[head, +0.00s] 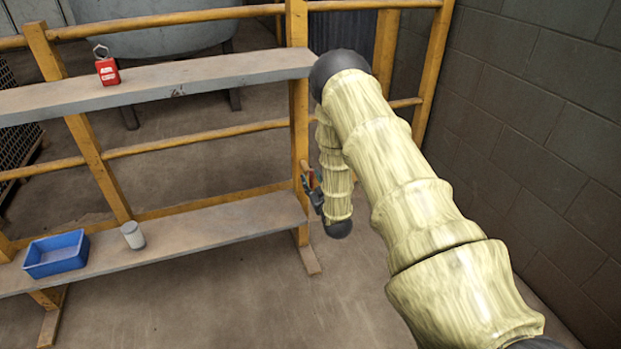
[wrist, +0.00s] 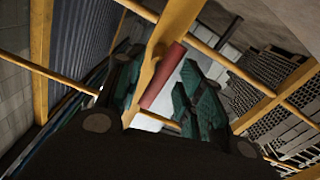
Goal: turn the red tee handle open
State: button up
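The red tee handle (wrist: 163,76) shows in the wrist view as a tilted red bar in front of a yellow post. My gripper (wrist: 156,72) has its two dark teal fingers apart, one to each side of the bar. Gaps show between the fingers and the bar, and I cannot tell whether either finger touches it. In the head view my gripper (head: 313,190) is beside the yellow post at the right end of the shelves, partly hidden by my arm. The handle is too small there to make out clearly.
A yellow frame (head: 298,90) carries an upper shelf (head: 200,79) and a lower shelf (head: 200,227). A red padlock (head: 107,72) stands on the upper one. A blue bin (head: 57,262) and a pale cup (head: 133,236) stand on the lower one. A block wall (head: 540,120) is at right.

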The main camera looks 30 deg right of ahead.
jog(key=v, duration=0.9)
jog(key=shift+s, duration=0.25)
jog(key=s+a+f+g+y, duration=0.3)
jog(key=s+a+f+g, duration=0.6)
jog(key=s+a+f, duration=0.6)
jog(key=s+a+f+g+y, duration=0.15)
jog(key=s+a+g, duration=0.35)
jog(key=s, duration=0.8)
jog(key=s+a+f+g, duration=0.25)
jog(key=s+a, duration=0.35)
jog(key=s, duration=0.8)
notch_tip(320, 180, up, 24)
jog(key=p, duration=2.3)
jog(key=shift+f+g, duration=0.15)
jog(key=shift+g, duration=0.3)
